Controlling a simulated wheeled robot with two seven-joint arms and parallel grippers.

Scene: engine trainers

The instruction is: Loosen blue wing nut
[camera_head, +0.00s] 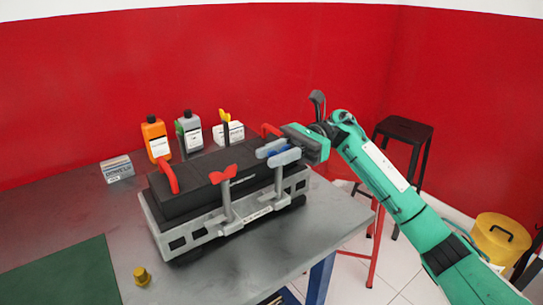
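The blue wing nut (278,151) is at the right end of the engine trainer, on top of a grey upright post (278,180). My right gripper (276,152) reaches in from the right at the nut's height. Its two grey fingers are apart, one on each side of the nut, and partly hide it. I cannot tell whether they press on it. A red wing nut (223,174) sits on the post to the left. The engine trainer (175,211), a black block with a grey frame, stands on the table. My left gripper is not in view.
A yellow wing nut (225,115) stands behind the block, near orange (155,138) and grey (189,131) bottles and white boxes. Red handles (169,177) rise from the block. A small brass-coloured part (142,276) and green mat (65,275) lie in front on the grey table (240,275).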

